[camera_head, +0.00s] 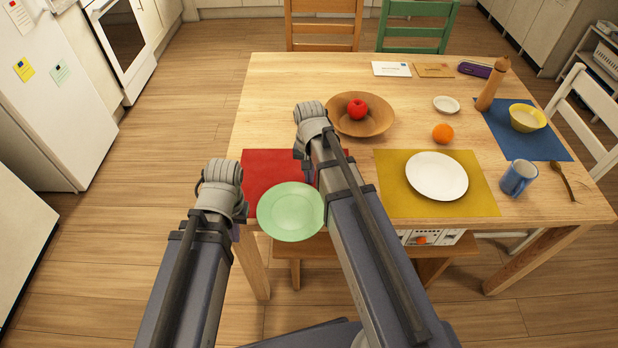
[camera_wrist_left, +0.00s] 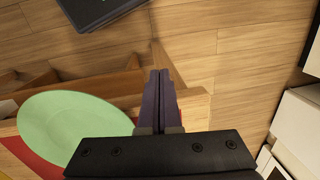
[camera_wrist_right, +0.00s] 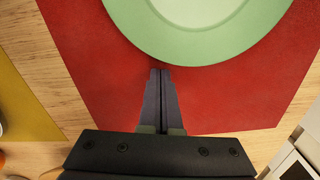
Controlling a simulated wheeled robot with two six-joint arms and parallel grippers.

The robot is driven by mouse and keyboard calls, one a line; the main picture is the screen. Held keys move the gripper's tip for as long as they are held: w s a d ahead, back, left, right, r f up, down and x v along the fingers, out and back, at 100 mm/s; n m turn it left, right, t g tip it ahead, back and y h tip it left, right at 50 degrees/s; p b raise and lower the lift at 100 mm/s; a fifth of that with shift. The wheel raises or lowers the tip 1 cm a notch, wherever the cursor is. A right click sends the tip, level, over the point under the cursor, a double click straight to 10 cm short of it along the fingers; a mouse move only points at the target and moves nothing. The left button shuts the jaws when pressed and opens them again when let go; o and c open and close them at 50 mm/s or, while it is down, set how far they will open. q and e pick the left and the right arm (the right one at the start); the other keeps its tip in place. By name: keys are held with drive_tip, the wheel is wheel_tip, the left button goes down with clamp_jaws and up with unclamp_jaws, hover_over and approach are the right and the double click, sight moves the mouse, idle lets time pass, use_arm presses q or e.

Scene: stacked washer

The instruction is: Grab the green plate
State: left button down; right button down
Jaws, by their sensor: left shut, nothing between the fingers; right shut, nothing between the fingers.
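The pale green plate (camera_head: 290,212) lies flat on the red mat (camera_head: 262,168), and its near side reaches past the table's front edge. My left gripper (camera_head: 236,232) is shut and empty, beside the plate's left side and apart from it. In the left wrist view its closed fingers (camera_wrist_left: 159,75) point at the floor, with the plate (camera_wrist_left: 70,125) to their left. My right gripper (camera_head: 308,172) is shut and empty over the red mat, near the plate's far right rim. In the right wrist view the plate (camera_wrist_right: 200,45) is just ahead of the closed fingers (camera_wrist_right: 160,75).
A wooden bowl (camera_head: 377,123) holding a red apple (camera_head: 357,109) stands behind my right gripper. A white plate (camera_head: 437,176) lies on a yellow mat (camera_head: 400,200) to the right. An orange (camera_head: 443,133) and a blue mug (camera_head: 518,178) stand further right. Open floor (camera_head: 190,140) lies left of the table.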

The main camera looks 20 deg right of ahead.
drive_tip(key=w, duration=0.1)
drive_tip(key=w+d, duration=0.1)
drive_tip(key=shift+w+d+r, duration=0.1)
drive_tip(key=shift+w+r, duration=0.05)
drive_tip(key=shift+w, duration=0.25)
drive_tip(key=c, duration=1.6)
unclamp_jaws()
drive_tip(key=r+p, duration=0.9)
drive_tip(key=p, duration=0.1)
drive_tip(key=shift+s+r, duration=0.3)
drive_tip(key=shift+r, duration=0.1)
